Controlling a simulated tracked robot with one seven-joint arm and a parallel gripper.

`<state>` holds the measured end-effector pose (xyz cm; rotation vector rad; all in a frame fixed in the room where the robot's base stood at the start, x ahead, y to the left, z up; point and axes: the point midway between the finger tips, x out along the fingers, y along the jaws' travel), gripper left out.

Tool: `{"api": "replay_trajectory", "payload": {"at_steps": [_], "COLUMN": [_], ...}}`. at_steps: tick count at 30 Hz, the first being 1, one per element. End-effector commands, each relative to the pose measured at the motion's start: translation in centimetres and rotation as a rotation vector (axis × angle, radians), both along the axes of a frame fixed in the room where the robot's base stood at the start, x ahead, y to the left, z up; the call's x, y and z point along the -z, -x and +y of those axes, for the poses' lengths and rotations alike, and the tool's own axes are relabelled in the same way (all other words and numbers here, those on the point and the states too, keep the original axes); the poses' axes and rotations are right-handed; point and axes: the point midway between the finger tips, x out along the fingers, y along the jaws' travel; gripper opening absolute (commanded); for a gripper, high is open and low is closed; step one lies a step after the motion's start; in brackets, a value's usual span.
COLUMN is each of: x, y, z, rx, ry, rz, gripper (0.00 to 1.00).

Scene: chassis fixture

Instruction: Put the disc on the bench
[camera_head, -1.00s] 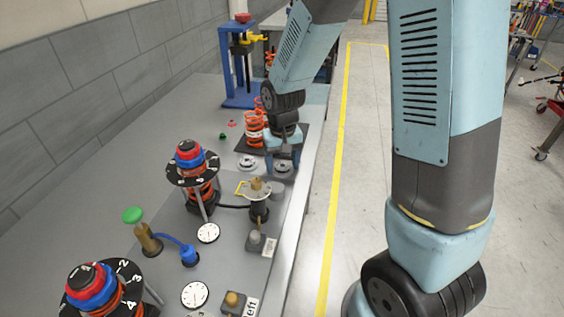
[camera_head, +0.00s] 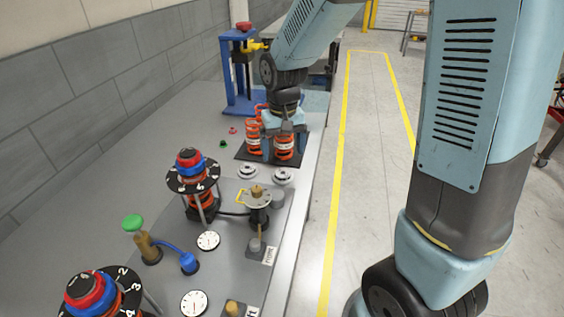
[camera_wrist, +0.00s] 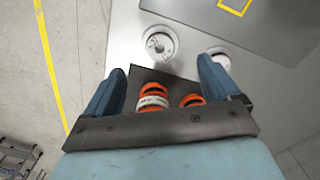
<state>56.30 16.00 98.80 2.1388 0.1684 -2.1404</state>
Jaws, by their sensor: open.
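Two pale silver discs with raised hubs lie flat and apart on the grey bench (camera_head: 185,118). One disc (camera_head: 283,175) is near the bench's right edge and the other disc (camera_head: 247,171) is to its left. Both show beyond my fingertips in the wrist view, the edge-side disc (camera_wrist: 160,42) whole and the other disc (camera_wrist: 220,57) partly hidden by a finger. My gripper (camera_head: 284,150) is open, its fingers spread over the dark mat by the orange springs, touching neither disc. I cannot tell whether it touches a spring.
Orange springs (camera_head: 284,146) stand on the dark mat (camera_head: 243,154). A blue press (camera_head: 230,80) is behind them. In front stand a round plate with a yellow handle (camera_head: 258,197), a numbered spring tower (camera_head: 193,182) and a green-capped post (camera_head: 133,223). Floor lies right of the bench.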

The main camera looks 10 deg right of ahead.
Motion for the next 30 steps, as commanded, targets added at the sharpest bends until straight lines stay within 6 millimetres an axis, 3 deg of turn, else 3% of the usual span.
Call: {"api": "replay_trajectory", "payload": {"at_steps": [6, 18, 23, 30], "x": [-3.3, -5.1, -7.5, -12.1], "y": [-0.1, 0.2, 1.2, 4.5], "z": [0.0, -0.5, -2.6, -7.2], "rx": [0.001, 0.005, 0.022, 0.059], "ry": [0.0, -0.003, -0.015, -0.036], "rz": [-0.003, -0.01, -0.059, -0.172], "gripper": [0.89, 0.89, 0.89, 0.89]}}
